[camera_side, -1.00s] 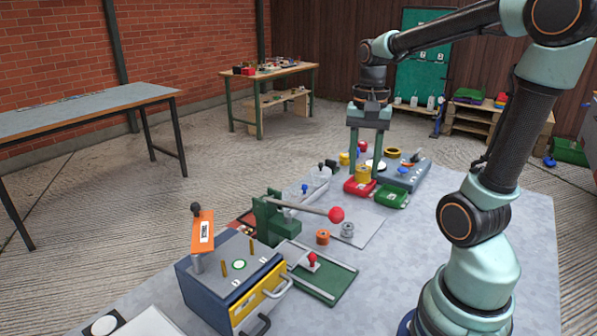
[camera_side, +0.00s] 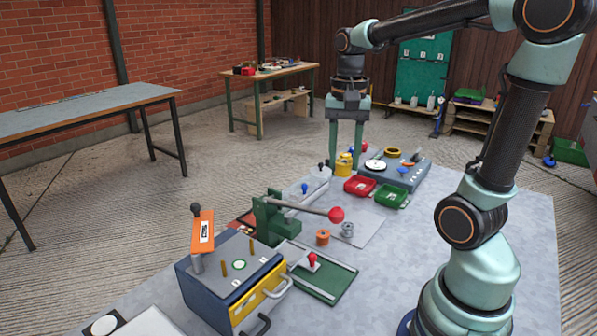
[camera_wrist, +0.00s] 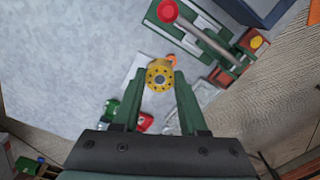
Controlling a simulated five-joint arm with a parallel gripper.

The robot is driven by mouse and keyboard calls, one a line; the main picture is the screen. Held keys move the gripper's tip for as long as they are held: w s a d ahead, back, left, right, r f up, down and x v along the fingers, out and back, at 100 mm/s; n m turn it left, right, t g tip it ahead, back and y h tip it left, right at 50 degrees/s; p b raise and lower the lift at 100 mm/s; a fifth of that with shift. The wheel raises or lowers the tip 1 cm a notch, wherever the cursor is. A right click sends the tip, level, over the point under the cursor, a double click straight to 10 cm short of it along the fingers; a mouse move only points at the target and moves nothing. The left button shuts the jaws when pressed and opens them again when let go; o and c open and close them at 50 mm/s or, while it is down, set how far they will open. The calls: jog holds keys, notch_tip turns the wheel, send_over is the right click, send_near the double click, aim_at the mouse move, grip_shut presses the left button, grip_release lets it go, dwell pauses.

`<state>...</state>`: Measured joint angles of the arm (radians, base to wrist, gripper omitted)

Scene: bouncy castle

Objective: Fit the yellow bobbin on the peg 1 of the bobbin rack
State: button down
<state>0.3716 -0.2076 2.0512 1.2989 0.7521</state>
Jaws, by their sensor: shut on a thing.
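A blue box (camera_side: 206,288) with a yellow drawer stands at the front left. Two upright brass pegs (camera_side: 252,247) on its top are bare. Small labels by them are too small to read, so I cannot tell whether this is the bobbin rack or which peg is 1.
An orange bobbin (camera_side: 322,238) and a grey bobbin (camera_side: 348,229) stand on the table. A green press with a red-knobbed lever (camera_side: 336,214) stands between my gripper and the blue box. The right front tabletop is clear.

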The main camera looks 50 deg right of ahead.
jog(key=w+a+n, duration=0.1)
jog(key=w+a, duration=0.1)
jog(key=a, duration=0.4)
jog(key=w+a+f+n, duration=0.1)
jog(key=w+a+n, duration=0.1)
jog(key=a, duration=0.5)
jog(key=w+a+n, duration=0.1)
jog(key=w+a, duration=0.2)
jog(key=a, duration=0.3)
jog(key=shift+w+a+f+n, duration=0.4)
jog(key=shift+f, duration=2.3)
jog(key=shift+f, duration=2.1)
dwell(1.3)
